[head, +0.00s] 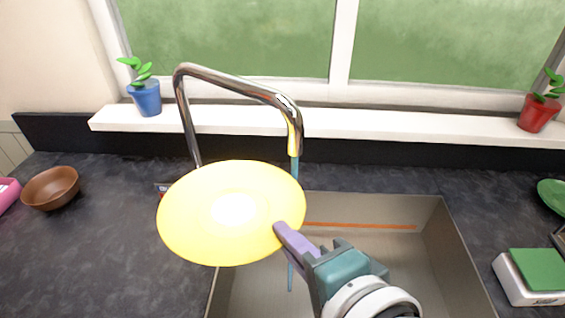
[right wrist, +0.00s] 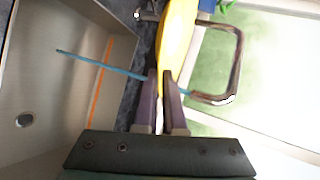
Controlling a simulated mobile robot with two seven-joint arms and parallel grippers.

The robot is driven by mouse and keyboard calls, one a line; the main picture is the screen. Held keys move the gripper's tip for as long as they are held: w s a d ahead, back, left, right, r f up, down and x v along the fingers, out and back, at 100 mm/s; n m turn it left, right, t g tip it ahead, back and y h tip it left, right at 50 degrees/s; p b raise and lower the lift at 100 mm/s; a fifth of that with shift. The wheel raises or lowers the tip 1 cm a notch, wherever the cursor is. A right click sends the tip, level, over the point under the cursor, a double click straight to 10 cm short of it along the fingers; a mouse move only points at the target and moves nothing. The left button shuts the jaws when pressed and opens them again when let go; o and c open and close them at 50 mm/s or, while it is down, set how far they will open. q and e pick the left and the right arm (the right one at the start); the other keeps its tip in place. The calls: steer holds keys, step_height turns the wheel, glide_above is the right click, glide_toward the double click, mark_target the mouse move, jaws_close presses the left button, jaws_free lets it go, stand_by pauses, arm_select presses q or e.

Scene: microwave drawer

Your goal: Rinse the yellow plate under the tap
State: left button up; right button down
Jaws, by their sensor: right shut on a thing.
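The yellow plate (head: 232,213) is held up above the left part of the sink, its broad face toward the head camera. My right gripper (head: 281,229) is shut on its right rim. In the right wrist view the plate (right wrist: 178,35) shows nearly edge-on between the purple fingers (right wrist: 161,85). The chrome tap (head: 235,84) arches over the sink, and a thin blue water stream (head: 290,275) falls from its spout. The stream passes behind the plate's right edge and my gripper; I cannot tell whether it touches the plate. My left gripper is not in view.
The grey sink (head: 440,245) lies below and to the right. A brown bowl (head: 52,188) is on the dark counter at left. A green sponge (head: 538,268) on a white base is at right. Potted plants (head: 146,97) stand on the white windowsill (head: 350,122).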

steer(key=w+d+f+b, duration=0.2)
steer(key=w+d+b, duration=0.3)
steer(key=w+d, duration=0.1)
steer(key=shift+w+d, duration=0.4)
steer(key=shift+w, duration=0.4)
steer(key=s+a+p, duration=0.3)
steer(key=s+a, duration=0.2)
steer(key=s, duration=0.1)
steer(key=shift+a+p, duration=0.2)
steer(key=shift+p, duration=0.2)
stand_by(0.3)
stand_by(0.6)
steer(key=shift+r, duration=0.15)
stand_by(0.5)
